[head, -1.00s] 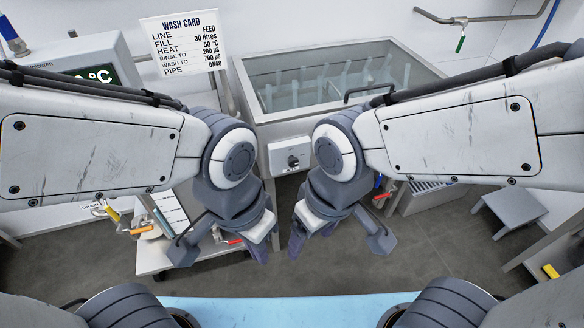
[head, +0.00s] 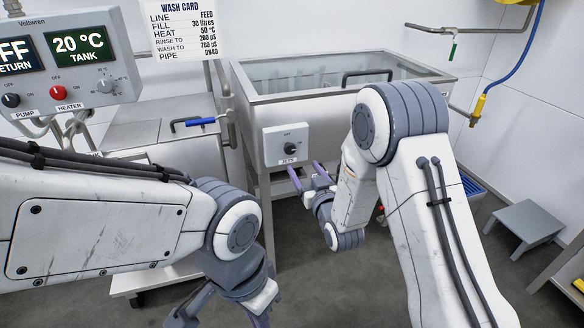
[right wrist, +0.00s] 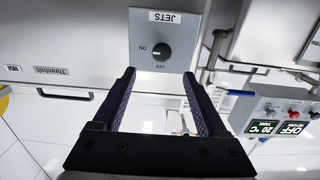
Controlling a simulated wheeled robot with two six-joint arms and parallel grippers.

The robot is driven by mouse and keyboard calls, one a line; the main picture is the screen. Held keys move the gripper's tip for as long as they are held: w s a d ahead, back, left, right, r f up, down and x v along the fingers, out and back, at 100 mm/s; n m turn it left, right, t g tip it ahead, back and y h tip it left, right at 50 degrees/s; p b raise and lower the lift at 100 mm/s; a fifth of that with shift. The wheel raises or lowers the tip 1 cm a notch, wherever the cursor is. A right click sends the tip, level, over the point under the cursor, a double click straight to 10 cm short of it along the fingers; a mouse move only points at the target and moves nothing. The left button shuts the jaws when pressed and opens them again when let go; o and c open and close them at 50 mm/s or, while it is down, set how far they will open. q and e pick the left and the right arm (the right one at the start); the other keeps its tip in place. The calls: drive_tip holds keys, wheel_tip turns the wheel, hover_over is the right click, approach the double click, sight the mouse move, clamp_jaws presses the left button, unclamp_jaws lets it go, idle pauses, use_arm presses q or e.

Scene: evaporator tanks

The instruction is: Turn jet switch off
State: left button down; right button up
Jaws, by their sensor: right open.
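The jet switch is a dark round knob on a pale box (head: 286,144) labelled JETS, on the front of the wash tank (head: 300,108). The right wrist view shows the knob (right wrist: 161,51) upside down, with OFF and ON marks; its pale line appears to point toward ON. My right gripper (head: 306,169) is open and empty, just below and in front of the box. In the right wrist view its fingers (right wrist: 160,76) stand apart on either side below the knob, not touching it. My left gripper (head: 258,308) hangs at the bottom edge, its fingertips partly cut off.
A control panel (head: 70,65) with a pump knob, a red heater knob and displays stands at left. A blue-handled valve (head: 201,122) is left of the tank. A grey step stool (head: 527,222) stands on the floor at right.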

sight(291, 150)
drive_tip(key=x, duration=0.9)
drive_tip(key=shift+a, duration=0.2)
drive_tip(key=shift+w+a+r, duration=0.1)
drive_tip(key=shift+w, duration=0.55)
clamp_jaws()
